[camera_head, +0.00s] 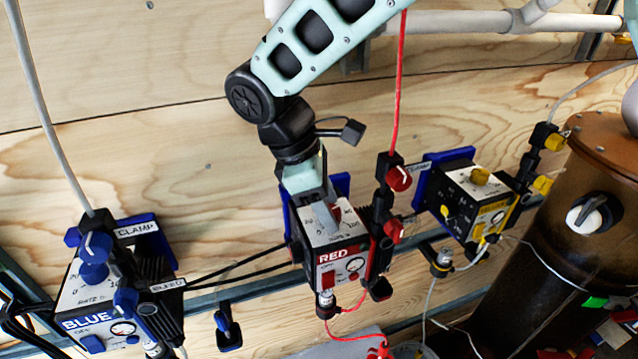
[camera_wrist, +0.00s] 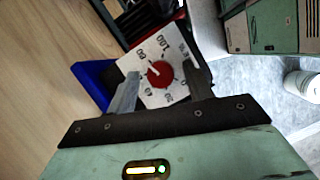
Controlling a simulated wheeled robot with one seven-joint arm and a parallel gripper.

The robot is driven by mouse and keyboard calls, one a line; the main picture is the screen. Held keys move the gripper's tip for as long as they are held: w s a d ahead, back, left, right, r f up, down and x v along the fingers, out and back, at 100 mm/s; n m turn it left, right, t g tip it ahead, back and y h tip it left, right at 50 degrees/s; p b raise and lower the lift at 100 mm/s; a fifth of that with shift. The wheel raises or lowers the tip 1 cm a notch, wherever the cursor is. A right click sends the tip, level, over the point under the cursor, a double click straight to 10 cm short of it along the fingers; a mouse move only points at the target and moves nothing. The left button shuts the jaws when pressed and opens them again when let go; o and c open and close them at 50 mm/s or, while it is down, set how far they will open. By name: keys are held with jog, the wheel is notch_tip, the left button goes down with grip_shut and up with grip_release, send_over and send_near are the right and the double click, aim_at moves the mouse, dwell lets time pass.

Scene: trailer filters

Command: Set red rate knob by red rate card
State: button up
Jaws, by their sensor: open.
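The red pump box (camera_head: 334,262) hangs on the rail in the middle of the head view, its front marked RED. In the wrist view its red rate knob (camera_wrist: 160,74) sits on a white numbered dial plate (camera_wrist: 144,66), with a white pointer line toward the upper left. My gripper (camera_wrist: 160,88) is open, with one finger on each side of the knob and visible gaps between. In the head view my gripper (camera_head: 322,215) is over the red box's top and hides most of the knob. I cannot make out a red rate card in either view.
The blue pump box (camera_head: 92,318) is at the left and the yellow pump box (camera_head: 472,200) at the right. A red line (camera_head: 399,85) runs up close beside my arm. Red clamp knobs (camera_head: 399,178) stand just right of my gripper. A brown tank (camera_head: 560,250) stands far right.

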jog(key=b+v, duration=0.2)
jog(key=v, duration=1.5)
jog(key=shift+r, duration=0.2)
jog(key=shift+s, duration=0.1)
